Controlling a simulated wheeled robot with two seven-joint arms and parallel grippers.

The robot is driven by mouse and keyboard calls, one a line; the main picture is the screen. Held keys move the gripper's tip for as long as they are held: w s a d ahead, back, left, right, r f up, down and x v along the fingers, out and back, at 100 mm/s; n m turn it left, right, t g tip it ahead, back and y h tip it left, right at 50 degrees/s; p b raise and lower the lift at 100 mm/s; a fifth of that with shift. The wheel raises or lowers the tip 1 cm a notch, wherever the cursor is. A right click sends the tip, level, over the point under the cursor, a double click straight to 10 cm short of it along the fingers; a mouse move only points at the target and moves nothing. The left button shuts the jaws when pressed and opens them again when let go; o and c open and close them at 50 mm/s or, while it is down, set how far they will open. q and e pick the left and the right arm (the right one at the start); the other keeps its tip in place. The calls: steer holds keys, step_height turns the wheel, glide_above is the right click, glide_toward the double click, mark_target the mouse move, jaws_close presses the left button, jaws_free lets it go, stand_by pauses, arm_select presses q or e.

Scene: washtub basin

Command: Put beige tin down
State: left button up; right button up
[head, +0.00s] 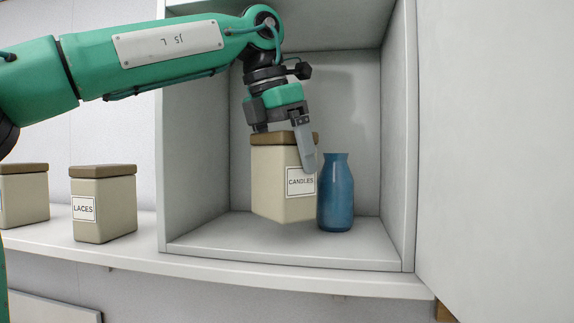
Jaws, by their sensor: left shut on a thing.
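The beige tin (270,185) has a brown lid and a label reading CANDLES. It is inside the open white cubby (405,160), in the middle. My left gripper (286,145) comes down from above and is shut on the tin near its lid. One grey finger lies against the tin's right side, and the other finger is mostly hidden. The tin's base is close to the cubby floor, but I cannot tell whether it touches. My right gripper is not in view.
A blue vase (337,195) stands upright just right of the tin, very close to it. On the shelf left of the cubby stand a tin labelled LACES (112,205) and another beige tin (24,198). Free cubby floor shows in front and to the right.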

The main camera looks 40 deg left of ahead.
arm_select(q)
steer(key=shift+w+a+r+p, duration=0.25)
steer(key=shift+w+a+p, duration=0.15)
steer(key=shift+w, duration=0.1)
steer(key=x, duration=0.1)
steer(key=p+x, duration=0.1)
steer(key=x, duration=0.1)
steer(key=shift+s+f, duration=0.2)
steer(key=shift+s, duration=0.05)
steer(key=shift+a+f, duration=0.1)
steer(key=shift+f, duration=0.15)
steer(key=shift+s+f, duration=0.1)
steer(key=shift+s, duration=0.1)
steer(key=shift+f, duration=0.1)
steer(key=o, duration=0.8)
steer(key=shift+w, duration=0.1)
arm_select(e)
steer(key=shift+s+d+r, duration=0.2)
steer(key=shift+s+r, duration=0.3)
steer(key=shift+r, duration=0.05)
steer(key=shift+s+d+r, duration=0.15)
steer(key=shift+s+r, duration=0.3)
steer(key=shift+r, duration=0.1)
arm_select(q)
steer(key=shift+o, duration=0.2)
